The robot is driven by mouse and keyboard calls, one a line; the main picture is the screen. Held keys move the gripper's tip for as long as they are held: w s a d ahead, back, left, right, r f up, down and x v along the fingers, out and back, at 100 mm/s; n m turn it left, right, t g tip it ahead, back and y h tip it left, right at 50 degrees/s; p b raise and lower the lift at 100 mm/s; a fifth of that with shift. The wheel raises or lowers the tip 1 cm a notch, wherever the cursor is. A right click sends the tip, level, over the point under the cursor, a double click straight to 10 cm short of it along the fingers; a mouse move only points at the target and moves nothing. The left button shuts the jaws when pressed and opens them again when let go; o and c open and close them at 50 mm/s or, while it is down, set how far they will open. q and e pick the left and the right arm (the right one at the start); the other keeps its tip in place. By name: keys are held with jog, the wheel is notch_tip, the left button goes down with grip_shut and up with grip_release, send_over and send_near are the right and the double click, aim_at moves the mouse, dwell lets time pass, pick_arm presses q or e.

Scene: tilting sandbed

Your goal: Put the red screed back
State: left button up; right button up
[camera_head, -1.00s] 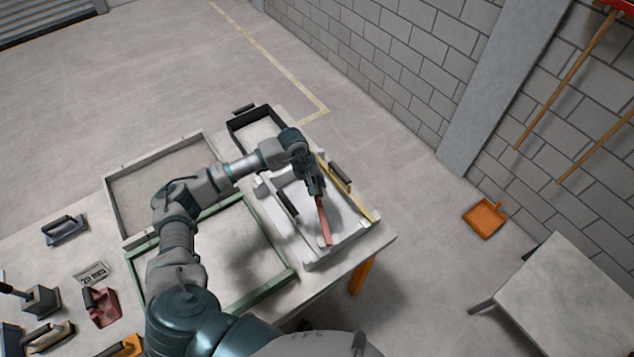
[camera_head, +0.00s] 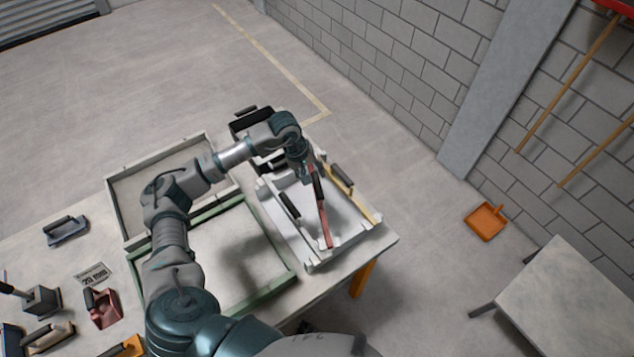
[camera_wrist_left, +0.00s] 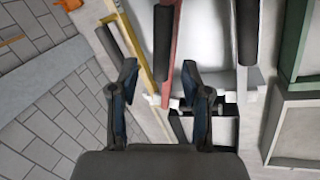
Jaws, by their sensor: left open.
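The red screed (camera_head: 325,228), with a black handle on top, lies lengthwise in the white rack (camera_head: 312,266). It is between a yellow screed (camera_head: 362,206) and another black-handled tool (camera_head: 289,205). In the left wrist view the red screed (camera_wrist_left: 175,50) runs up from beside a white notch, its black handle to the left of the red bar. My left gripper (camera_head: 306,177) is open and empty, just beyond the far end of the handle. Its two fingers (camera_wrist_left: 160,80) stand apart in the wrist view, with the handle beyond them. Whether the screed is fully seated is unclear. My right gripper is out of view.
A green frame (camera_head: 268,290) and a grey sand tray (camera_head: 122,205) lie left of the rack. A dark box (camera_head: 240,127) stands behind it. Hand floats, including a red one (camera_head: 103,310), sit at the table's left.

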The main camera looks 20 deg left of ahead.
pick_arm(q)
jog(key=v, duration=0.6)
jog(key=shift+a+b, duration=0.2)
jog(key=shift+b, duration=0.1)
jog(key=shift+d, duration=0.1)
